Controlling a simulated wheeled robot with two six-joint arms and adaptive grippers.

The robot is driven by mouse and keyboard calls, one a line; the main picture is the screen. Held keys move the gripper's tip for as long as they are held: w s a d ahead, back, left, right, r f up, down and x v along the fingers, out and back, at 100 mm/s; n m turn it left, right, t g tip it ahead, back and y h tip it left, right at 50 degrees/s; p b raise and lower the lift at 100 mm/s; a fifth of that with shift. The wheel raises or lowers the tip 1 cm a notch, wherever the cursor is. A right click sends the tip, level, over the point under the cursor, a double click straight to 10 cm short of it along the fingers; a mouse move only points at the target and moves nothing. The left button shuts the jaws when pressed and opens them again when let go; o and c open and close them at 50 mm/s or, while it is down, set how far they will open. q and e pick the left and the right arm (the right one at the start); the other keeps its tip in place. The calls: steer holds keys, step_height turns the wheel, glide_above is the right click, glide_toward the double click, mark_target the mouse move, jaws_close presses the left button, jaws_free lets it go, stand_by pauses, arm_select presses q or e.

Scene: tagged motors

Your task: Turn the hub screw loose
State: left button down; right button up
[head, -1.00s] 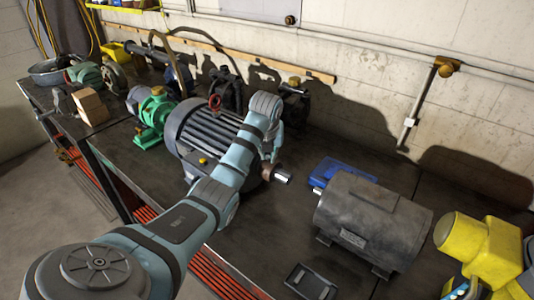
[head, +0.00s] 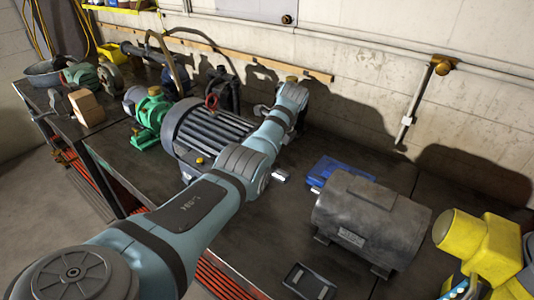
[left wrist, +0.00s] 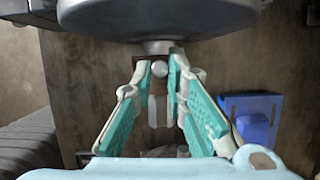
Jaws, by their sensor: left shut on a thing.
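The dark grey finned motor (head: 200,130) stands on the bench, and its housing also fills the top of the left wrist view (left wrist: 160,18). A brown hub (left wrist: 172,88) sits on its shaft, with a silver shaft end (left wrist: 157,112) below it in that view. The round silver hub screw (left wrist: 160,69) is on the hub. My left gripper (left wrist: 163,67) is shut on the hub screw, a teal-padded fingertip on either side. In the head view my arm hides the hub and fingers; only the shaft end (head: 280,176) shows. My right gripper is not in view.
A blue case (head: 338,170) and a worn grey motor (head: 370,222) stand right of the finned motor. A small dark tray (head: 309,281) lies at the front. A green pump (head: 152,118) is at the left. Yellow equipment (head: 485,250) is at the far right.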

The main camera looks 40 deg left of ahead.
arm_select(q)
steer(key=shift+f+n+b, duration=0.15)
steer(key=shift+n+b, duration=0.2)
steer(key=shift+n, duration=0.25)
steer(key=shift+n+g, duration=0.3)
steer(key=c, duration=2)
jaws_free()
steer(key=shift+o, duration=0.8)
steer(key=shift+w, duration=0.1)
steer(key=v, duration=1.2)
